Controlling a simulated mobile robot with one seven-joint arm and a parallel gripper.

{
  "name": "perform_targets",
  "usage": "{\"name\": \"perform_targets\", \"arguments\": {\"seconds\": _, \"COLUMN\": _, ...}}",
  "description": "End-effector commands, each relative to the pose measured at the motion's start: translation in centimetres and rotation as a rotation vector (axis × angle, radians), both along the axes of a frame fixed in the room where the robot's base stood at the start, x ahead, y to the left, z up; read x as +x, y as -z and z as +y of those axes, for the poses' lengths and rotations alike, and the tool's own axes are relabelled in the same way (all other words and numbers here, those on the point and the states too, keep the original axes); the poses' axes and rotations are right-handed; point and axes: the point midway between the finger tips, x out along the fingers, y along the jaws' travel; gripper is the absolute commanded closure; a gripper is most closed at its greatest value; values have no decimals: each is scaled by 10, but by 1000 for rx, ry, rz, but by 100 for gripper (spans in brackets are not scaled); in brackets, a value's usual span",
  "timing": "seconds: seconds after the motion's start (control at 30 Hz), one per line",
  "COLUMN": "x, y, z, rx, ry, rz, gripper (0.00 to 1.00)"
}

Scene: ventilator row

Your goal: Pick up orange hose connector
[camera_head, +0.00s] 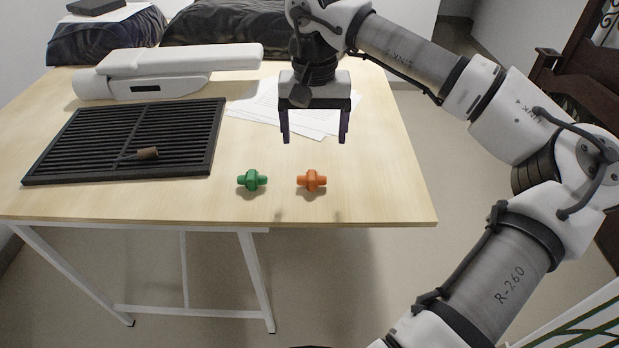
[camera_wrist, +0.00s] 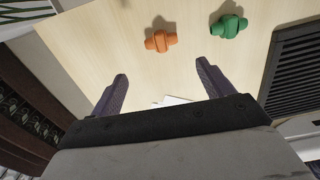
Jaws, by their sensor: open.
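The orange hose connector (camera_head: 312,181) lies on the wooden table near its front edge, with a thick middle and a narrower stub at each side. In the wrist view the orange connector (camera_wrist: 160,41) shows beyond the fingertips, apart from them. My gripper (camera_head: 315,141) is open and empty, with its two fingers pointing down, above the table and farther back than the connector. In the wrist view my gripper (camera_wrist: 160,72) has its fingers spread wide with nothing between them. Nothing hides the connector.
A green connector (camera_head: 252,181) lies close to the left of the orange one. A black slatted grille (camera_head: 190,165) with a small brown-handled item (camera_head: 147,154) is at the left. A white device (camera_head: 170,72) and papers (camera_head: 262,103) lie behind. The table (camera_head: 380,190) is clear to the right.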

Motion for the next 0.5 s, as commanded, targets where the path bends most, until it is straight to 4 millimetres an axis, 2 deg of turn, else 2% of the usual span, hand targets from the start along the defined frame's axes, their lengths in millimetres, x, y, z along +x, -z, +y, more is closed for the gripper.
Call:
{"name": "perform_targets", "arguments": {"seconds": 0.1, "x": -1, "y": 25, "z": 1, "rx": 3, "ry": -1, "rz": 2, "gripper": 20}}
{"name": "perform_targets", "arguments": {"seconds": 0.2, "x": 0, "y": 41, "z": 1, "rx": 3, "ry": -1, "rz": 2, "gripper": 20}}
{"name": "perform_targets", "arguments": {"seconds": 0.5, "x": -1, "y": 65, "z": 3, "rx": 6, "ry": -1, "rz": 1, "gripper": 20}}
